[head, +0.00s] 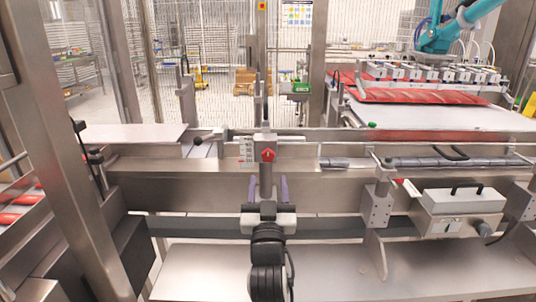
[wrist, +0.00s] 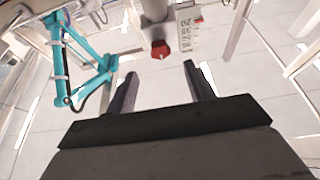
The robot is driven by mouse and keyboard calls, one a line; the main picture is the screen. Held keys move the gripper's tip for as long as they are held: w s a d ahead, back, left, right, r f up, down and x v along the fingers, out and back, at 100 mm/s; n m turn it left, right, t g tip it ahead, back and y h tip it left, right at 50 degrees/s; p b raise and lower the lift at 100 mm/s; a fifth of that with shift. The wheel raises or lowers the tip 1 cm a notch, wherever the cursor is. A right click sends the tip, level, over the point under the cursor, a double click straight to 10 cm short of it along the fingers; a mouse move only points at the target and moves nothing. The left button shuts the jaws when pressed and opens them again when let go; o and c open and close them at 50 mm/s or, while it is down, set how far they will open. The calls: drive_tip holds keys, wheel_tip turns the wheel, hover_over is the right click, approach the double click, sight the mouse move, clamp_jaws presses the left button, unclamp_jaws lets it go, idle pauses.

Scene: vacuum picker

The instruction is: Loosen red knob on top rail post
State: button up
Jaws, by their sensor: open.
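The red knob (head: 268,155) sits on the front of a grey clamp block on the rail post (head: 265,139), in the middle of the head view. In the wrist view the red knob (wrist: 160,50) hangs at the lower end of the grey post (wrist: 154,10), beside a printed scale. No contact shows.
A long metal rail (head: 400,134) runs across behind the post. A grey box with a black handle (head: 460,212) and a bracket (head: 377,205) stand on the right. A teal robot arm (head: 440,38) is at the back right. A bare metal shelf (head: 190,268) lies below.

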sight(268, 157)
drive_tip(key=p+x, duration=0.2)
drive_tip(key=x, duration=0.6)
drive_tip(key=shift+c, duration=0.3)
drive_tip(key=c, duration=0.9)
